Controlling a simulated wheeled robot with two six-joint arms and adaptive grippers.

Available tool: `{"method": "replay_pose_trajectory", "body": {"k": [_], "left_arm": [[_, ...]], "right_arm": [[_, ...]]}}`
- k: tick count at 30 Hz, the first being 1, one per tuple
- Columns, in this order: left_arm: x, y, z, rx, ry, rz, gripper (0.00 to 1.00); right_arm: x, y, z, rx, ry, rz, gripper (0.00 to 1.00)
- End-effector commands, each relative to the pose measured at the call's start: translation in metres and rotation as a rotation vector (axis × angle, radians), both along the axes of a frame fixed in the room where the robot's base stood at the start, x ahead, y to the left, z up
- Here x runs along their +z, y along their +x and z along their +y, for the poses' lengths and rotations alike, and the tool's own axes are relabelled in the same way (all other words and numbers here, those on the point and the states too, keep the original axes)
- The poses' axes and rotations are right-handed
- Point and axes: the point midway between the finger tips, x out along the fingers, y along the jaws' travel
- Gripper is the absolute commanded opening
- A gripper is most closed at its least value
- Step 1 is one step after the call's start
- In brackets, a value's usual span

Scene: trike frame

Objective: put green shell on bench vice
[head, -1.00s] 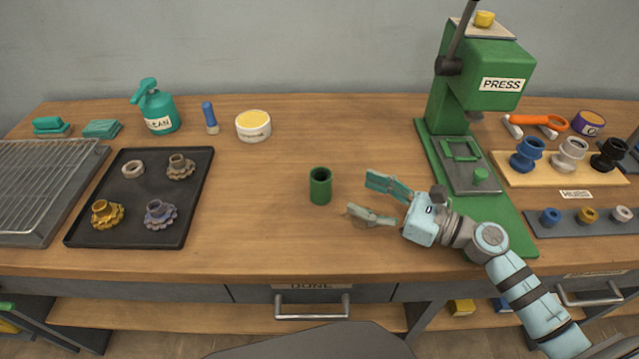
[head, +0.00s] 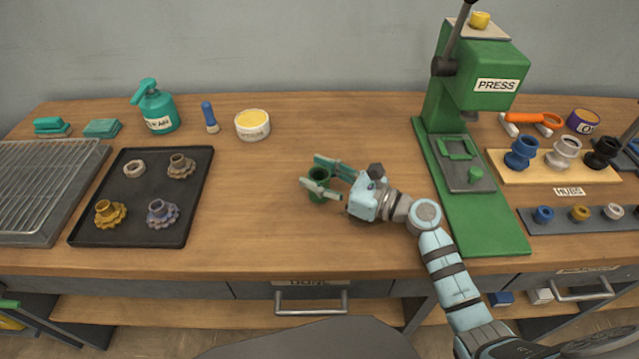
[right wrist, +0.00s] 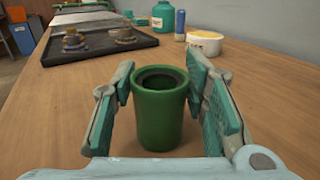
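The green shell (head: 318,187) is a short, hollow green cylinder standing upright on the bench. In the right wrist view the shell (right wrist: 159,112) stands between the two finger pads of my right gripper (head: 326,175), with a visible gap on each side. That gripper is open around it, low over the bench top. No bench vice can be clearly made out. My left gripper is not in view.
A green press (head: 485,90) stands right of the gripper, with a wooden hub rack (head: 555,178) beyond it. A black tray (head: 135,230) with several gears lies at the left. Bench between tray and shell is clear.

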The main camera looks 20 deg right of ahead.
Motion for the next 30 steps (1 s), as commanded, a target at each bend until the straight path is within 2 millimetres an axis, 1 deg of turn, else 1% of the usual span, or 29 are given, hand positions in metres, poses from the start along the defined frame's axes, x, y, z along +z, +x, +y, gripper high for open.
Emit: {"method": "replay_pose_trajectory", "body": {"k": [1, 6, 14, 17, 19, 20, 23, 26, 27, 30], "left_arm": [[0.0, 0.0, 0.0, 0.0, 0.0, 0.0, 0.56], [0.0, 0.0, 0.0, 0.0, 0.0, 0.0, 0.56], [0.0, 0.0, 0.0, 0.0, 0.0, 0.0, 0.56], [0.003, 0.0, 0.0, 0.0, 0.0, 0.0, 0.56], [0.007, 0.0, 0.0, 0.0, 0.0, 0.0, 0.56], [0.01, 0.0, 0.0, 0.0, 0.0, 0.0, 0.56], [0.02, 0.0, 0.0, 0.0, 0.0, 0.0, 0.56], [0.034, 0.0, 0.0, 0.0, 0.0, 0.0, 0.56], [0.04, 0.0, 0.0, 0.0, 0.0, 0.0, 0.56], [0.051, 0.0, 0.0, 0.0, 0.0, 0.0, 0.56]], "right_arm": [[0.0, 0.0, 0.0, 0.0, 0.0, 0.0, 0.28], [0.0, 0.0, 0.0, 0.0, 0.0, 0.0, 0.0], [0.001, 0.0, 0.0, 0.0, 0.001, -0.001, 0.0], [0.008, 0.0, 0.0, 0.0, 0.001, -0.001, 0.0], [0.017, 0.0, 0.0, 0.001, 0.0, -0.003, 0.0], [0.023, 0.0, 0.0, 0.001, -0.001, -0.004, 0.0], [0.049, 0.0, 0.0, 0.001, -0.001, -0.006, 0.0], [0.087, 0.0, 0.0, 0.002, -0.002, -0.008, 0.0], [0.103, 0.0, 0.0, 0.001, -0.002, -0.008, 0.0], [0.141, 0.0, 0.0, 0.001, -0.002, -0.008, 0.0]]}}
